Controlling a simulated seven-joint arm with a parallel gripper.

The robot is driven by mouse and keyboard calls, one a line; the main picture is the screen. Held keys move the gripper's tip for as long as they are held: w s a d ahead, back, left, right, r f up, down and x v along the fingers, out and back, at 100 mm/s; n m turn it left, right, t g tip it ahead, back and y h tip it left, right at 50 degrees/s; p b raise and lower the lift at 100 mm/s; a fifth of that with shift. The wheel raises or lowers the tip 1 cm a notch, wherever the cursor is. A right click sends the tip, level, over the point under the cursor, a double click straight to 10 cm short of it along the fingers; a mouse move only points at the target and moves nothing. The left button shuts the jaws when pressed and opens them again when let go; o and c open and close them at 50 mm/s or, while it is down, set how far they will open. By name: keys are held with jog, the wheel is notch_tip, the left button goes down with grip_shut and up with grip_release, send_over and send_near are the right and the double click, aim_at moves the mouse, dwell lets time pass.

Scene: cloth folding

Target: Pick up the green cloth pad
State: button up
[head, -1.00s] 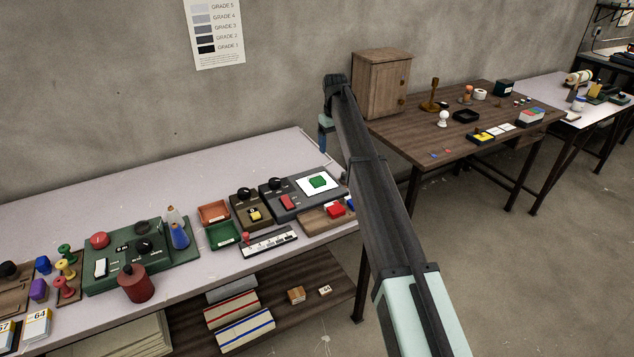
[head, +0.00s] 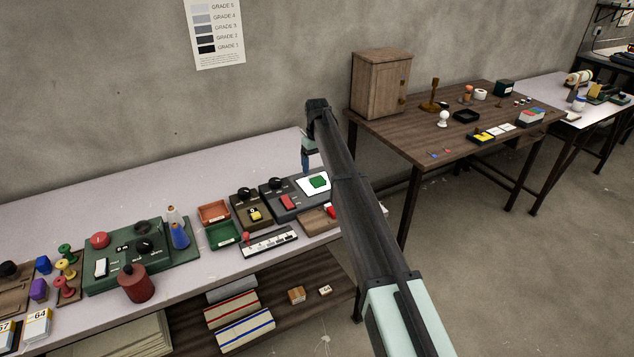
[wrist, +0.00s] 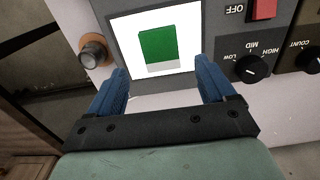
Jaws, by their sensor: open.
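The green cloth pad (head: 318,182) lies on a white square on top of a dark grey device on the light bench. It also shows in the wrist view (wrist: 158,45), ahead of the fingers and roughly centred between them. My gripper (head: 305,168) hangs above the back edge of that device, pointing down. In the wrist view its two blue fingers (wrist: 165,75) are spread apart with nothing between them. The pad is apart from both fingers.
The grey device (head: 290,213) carries a red switch (head: 288,201) and a black knob. A brown control box (head: 247,213) and a ruled strip (head: 268,242) lie to its left. The bench (head: 90,215) is bare at the back left. A wooden cabinet (head: 378,84) stands on another table.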

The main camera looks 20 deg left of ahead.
aim_at(317, 179)
jog(key=shift+s+d+f, duration=0.1)
jog(key=shift+f, duration=1.25)
jog(key=shift+s+f, duration=0.1)
jog(key=shift+f, duration=1.2)
jog(key=c, duration=1.1)
jog(key=shift+r, duration=0.1)
